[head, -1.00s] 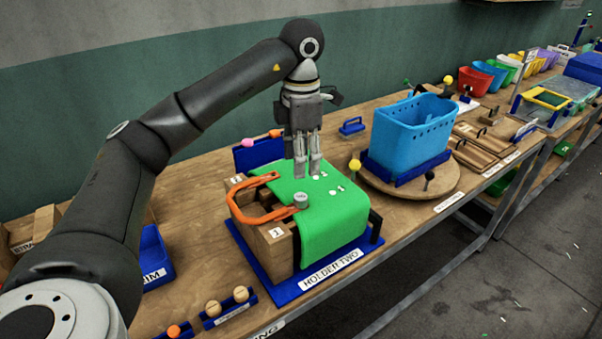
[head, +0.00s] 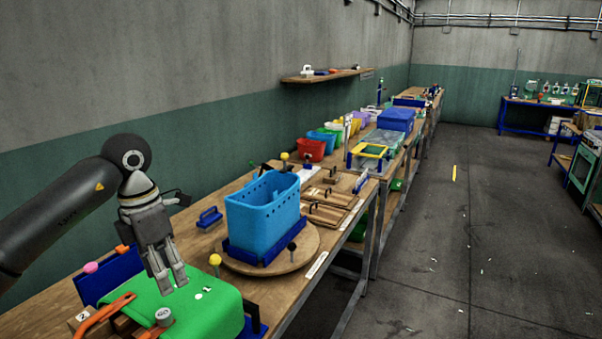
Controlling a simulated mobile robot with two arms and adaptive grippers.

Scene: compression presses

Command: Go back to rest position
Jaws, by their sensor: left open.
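My left gripper (head: 170,281) hangs fingers down over the green cloth-like cover (head: 205,310) in the head view. Its fingers are a little apart with nothing between them. The cover lies over a wooden holder at the bottom left, partly cut off by the frame. An orange curved handle (head: 104,313) and a grey GO button (head: 163,315) are beside the cover. I cannot tell whether the fingertips touch the cover. My right gripper is out of view.
A blue basket (head: 262,215) stands on a round wooden turntable (head: 304,243) to the gripper's right. A yellow-knobbed lever (head: 215,260) is close to the gripper. More bins line the long bench. The floor (head: 480,220) at the right is open.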

